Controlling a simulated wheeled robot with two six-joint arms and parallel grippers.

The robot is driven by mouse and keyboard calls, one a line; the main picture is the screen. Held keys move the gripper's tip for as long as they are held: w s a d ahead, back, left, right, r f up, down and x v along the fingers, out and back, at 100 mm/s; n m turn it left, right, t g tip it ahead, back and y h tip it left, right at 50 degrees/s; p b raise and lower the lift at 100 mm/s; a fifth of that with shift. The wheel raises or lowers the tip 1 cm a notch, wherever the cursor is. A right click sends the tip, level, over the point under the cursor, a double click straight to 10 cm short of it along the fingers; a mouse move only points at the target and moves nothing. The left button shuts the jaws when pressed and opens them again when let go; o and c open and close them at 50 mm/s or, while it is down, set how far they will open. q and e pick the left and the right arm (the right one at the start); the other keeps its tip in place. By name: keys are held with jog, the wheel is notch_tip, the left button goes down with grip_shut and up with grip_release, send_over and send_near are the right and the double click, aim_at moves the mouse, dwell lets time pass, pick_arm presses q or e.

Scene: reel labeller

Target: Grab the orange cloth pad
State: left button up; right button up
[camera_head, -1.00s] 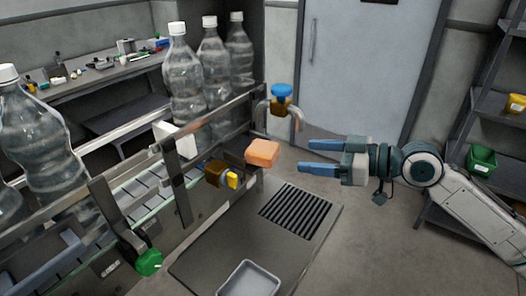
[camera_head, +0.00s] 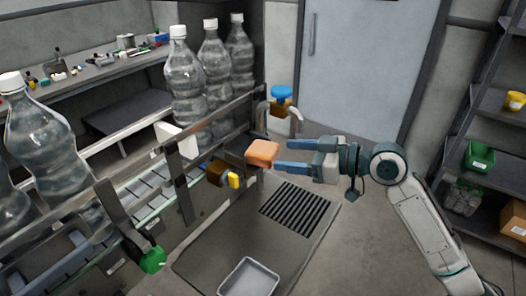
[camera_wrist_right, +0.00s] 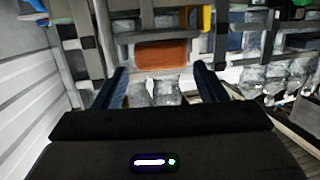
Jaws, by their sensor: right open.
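The orange cloth pad (camera_head: 263,152) is a small block-like pad at the right end of the conveyor's side, above the floor plate. My right gripper (camera_head: 280,157) comes in from the right, open, with its blue fingertips at or very close to the pad's right side. In the right wrist view the pad (camera_wrist_right: 162,55) lies ahead, between the lines of the two open fingers (camera_wrist_right: 160,82) and a little beyond their tips. I cannot tell whether the fingers touch it. My left gripper is not in view.
Large clear bottles (camera_head: 187,80) stand along the conveyor behind its metal rail. A blue-topped knob (camera_head: 281,93) rises just behind the pad, and a yellow-tipped part (camera_head: 234,181) sits front left of it. A grey tray (camera_head: 248,278) lies below. Shelves (camera_head: 500,160) stand at far right.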

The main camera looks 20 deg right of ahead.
aim_at(276, 152)
jog(key=shift+r+p+x, duration=0.2)
jog(key=shift+p+x, duration=0.85)
jog(key=shift+x, duration=0.45)
jog(key=shift+p+x, duration=0.3)
jog(key=shift+x, duration=0.7)
jog(key=shift+s+f, duration=0.1)
jog(key=shift+f, duration=0.05)
jog(key=c, duration=0.6)
